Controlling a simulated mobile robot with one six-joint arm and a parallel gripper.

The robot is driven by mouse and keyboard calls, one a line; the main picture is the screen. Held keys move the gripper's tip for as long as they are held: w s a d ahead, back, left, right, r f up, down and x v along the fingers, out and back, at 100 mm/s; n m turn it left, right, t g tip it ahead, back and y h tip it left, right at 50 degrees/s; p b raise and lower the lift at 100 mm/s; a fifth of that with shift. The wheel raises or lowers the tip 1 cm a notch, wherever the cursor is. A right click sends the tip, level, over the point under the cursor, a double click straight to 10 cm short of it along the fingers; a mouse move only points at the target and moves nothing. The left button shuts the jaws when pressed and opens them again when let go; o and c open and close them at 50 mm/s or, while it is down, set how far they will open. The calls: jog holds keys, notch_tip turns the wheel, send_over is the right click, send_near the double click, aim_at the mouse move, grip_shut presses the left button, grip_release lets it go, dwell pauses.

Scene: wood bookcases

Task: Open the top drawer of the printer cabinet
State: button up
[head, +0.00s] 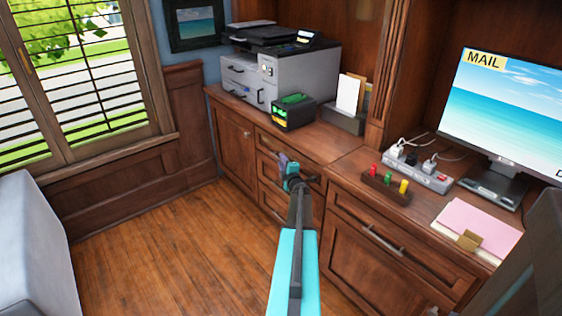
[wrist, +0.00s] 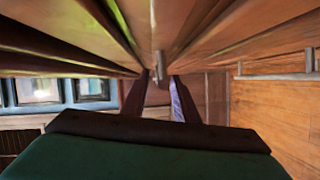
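The wooden printer cabinet (head: 235,152) stands along the back wall, with a door on its left and a stack of drawers on its right. Its top drawer (head: 267,143) looks closed, and my arm covers part of its front. My gripper (head: 286,160) is in front of this drawer. In the wrist view my gripper (wrist: 160,84) has its two dark fingers apart. A small metal handle (wrist: 157,66) shows between or just beyond the fingertips; I see no clear contact. In the head view this handle is hidden behind my gripper.
The printer (head: 285,70) and a dark box with green items (head: 293,113) stand on the cabinet top. The desk at right holds a monitor (head: 515,110), a power strip (head: 418,172) and a folder (head: 480,225). A desk drawer handle (head: 382,240) sticks out. The wooden floor (head: 165,250) at left is clear.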

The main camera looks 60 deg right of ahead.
jog(key=shift+x, duration=0.85)
grip_shut()
dwell(1.0)
